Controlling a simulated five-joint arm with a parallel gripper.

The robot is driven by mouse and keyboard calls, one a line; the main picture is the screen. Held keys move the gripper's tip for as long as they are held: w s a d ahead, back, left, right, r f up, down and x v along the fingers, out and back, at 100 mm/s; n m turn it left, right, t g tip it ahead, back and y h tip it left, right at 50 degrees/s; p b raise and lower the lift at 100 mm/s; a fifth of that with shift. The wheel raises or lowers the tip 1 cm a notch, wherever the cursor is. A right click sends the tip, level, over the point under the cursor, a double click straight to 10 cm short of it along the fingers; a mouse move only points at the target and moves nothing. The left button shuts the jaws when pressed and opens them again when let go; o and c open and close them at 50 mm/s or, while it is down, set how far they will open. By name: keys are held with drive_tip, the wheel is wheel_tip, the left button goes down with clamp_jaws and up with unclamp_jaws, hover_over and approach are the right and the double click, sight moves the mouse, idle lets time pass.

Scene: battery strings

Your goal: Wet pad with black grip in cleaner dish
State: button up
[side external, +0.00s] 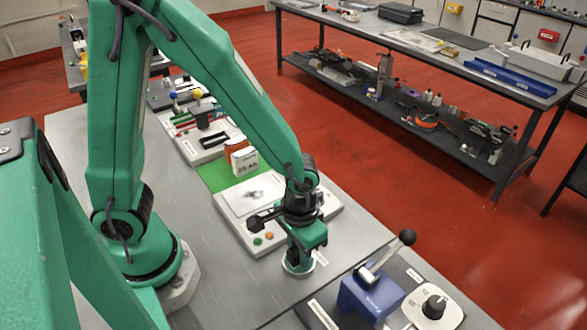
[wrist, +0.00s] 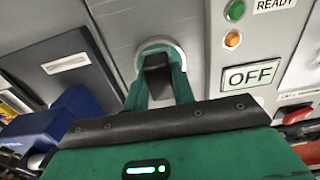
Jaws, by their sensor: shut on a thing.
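My gripper (side external: 301,250) points down over a small round white dish (side external: 297,270) near the front edge of the grey bench. In the wrist view my gripper (wrist: 158,80) has its two green fingers shut on a black grip (wrist: 155,72). The far end of the grip reaches into the round dish, whose pale rim (wrist: 159,41) shows around it. The pad under the grip is hidden, and I cannot tell whether it touches the liquid or the dish floor.
Beside the dish is a white panel (side external: 334,215) with a green button (wrist: 235,10), an orange button (wrist: 232,39) and an OFF sign (wrist: 250,76). A blue device (side external: 371,298) with a black-knobbed lever and a white unit with a dial (side external: 434,307) stand at the lower right.

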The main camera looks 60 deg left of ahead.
drive_tip(key=shift+r, duration=0.1)
drive_tip(key=shift+r, duration=3.4)
drive_tip(key=shift+w, duration=0.1)
drive_tip(key=w+a+r, duration=0.9)
drive_tip(key=w+a, duration=0.4)
drive_tip(key=shift+w+r, duration=0.25)
drive_tip(key=shift+w, duration=0.1)
